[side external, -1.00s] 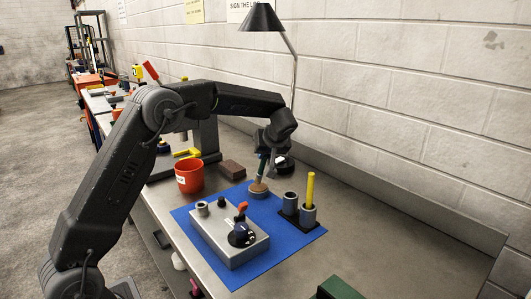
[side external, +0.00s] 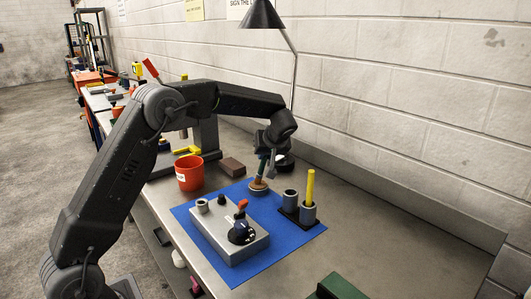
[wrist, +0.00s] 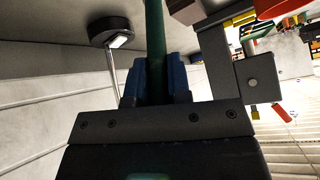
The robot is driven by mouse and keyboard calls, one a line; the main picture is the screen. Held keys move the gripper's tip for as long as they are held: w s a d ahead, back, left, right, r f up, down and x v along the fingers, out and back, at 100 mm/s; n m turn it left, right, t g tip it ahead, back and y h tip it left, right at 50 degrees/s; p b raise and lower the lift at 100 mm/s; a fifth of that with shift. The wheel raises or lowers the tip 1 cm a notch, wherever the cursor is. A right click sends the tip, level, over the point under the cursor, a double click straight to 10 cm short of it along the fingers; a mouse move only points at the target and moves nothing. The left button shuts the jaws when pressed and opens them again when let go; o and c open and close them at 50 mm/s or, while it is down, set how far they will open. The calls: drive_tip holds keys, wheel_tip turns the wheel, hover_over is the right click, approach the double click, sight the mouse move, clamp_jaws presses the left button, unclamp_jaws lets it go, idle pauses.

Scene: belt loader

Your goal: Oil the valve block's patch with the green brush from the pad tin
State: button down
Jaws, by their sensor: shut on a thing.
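My gripper (side external: 267,156) is shut on the green brush (side external: 263,168), whose handle also runs between the blue finger pads in the wrist view (wrist: 155,35). The brush points down, slightly tilted, with its lower end at the round pad tin (side external: 259,190) at the back of the blue mat. I cannot tell whether its bristles touch the pad. The grey valve block (side external: 228,237) lies nearer on the mat, apart from the brush. It carries a dark knob with white marks, a red-topped part and a grey port. I cannot make out its patch.
Right of the tin stand two grey cups on a dark base, one holding a yellow stick (side external: 310,187). A red-orange bucket (side external: 188,174) and a brown block (side external: 232,167) stand left of it. A lamp (side external: 262,16) rises behind. The bench's right side is mostly clear.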

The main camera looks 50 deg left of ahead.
idle(0.4)
drive_tip(key=shift+r, duration=3.5)
drive_tip(key=s+d+r+m+t+h, duration=0.2)
drive_tip(key=s+d+m+t+h, duration=0.5)
drive_tip(key=s+d+m, duration=0.65)
drive_tip(key=s+a+r+m+g+h, duration=0.1)
drive_tip(key=s+a+r+g, duration=0.1)
drive_tip(key=s, duration=0.2)
drive_tip(key=s+a+r+g+h, duration=0.1)
drive_tip(key=s+a+r+g, duration=0.1)
drive_tip(key=s+g, duration=0.15)
drive_tip(key=shift+t, duration=0.45)
drive_tip(key=shift+s+a+f, duration=0.1)
drive_tip(key=shift+s+f, duration=0.1)
drive_tip(key=shift+f, duration=0.85)
drive_tip(key=shift+s+f, duration=0.15)
drive_tip(key=shift+f, duration=0.9)
